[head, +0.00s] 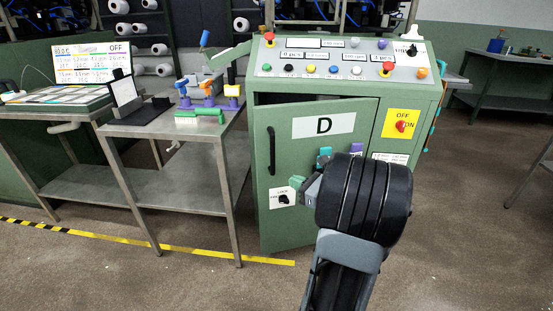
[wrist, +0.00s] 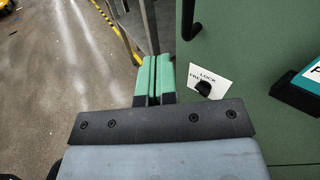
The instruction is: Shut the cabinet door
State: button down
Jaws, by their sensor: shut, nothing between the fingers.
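The green cabinet door (head: 318,155) carries a white plate with a black "D" and stands slightly ajar, with a dark gap along its top edge. Its black handle (head: 271,150) is near its left edge, with a white lock label (head: 281,198) and black knob below. In the wrist view the door (wrist: 260,60) fills the right side, with the handle (wrist: 190,18) and lock label (wrist: 209,80). My gripper (head: 298,184) is in front of the door's lower half, partly hidden by my wrist. Its green fingers (wrist: 154,66) are together and empty, beside the lock label; contact with the door cannot be told.
A control panel (head: 340,68) with coloured buttons tops the cabinet, and a yellow switch plate (head: 401,123) is at its right. A metal table (head: 170,126) with tools stands close on the left. A yellow-black floor strip (head: 130,240) runs in front. Floor on the right is clear.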

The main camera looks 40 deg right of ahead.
jog(key=d+m+t+h, duration=0.1)
jog(key=d+m+h, duration=0.1)
jog(key=d, duration=0.2)
jog(key=b, duration=0.4)
send_near(267, 154)
jog(key=w, duration=0.3)
jog(key=shift+w+a+f, duration=0.15)
jog(key=shift+w+a, duration=0.05)
jog(key=shift+w, duration=0.25)
jog(key=shift+w+a+f, duration=0.1)
jog(key=shift+w+a, duration=0.1)
jog(key=shift+w, duration=0.2)
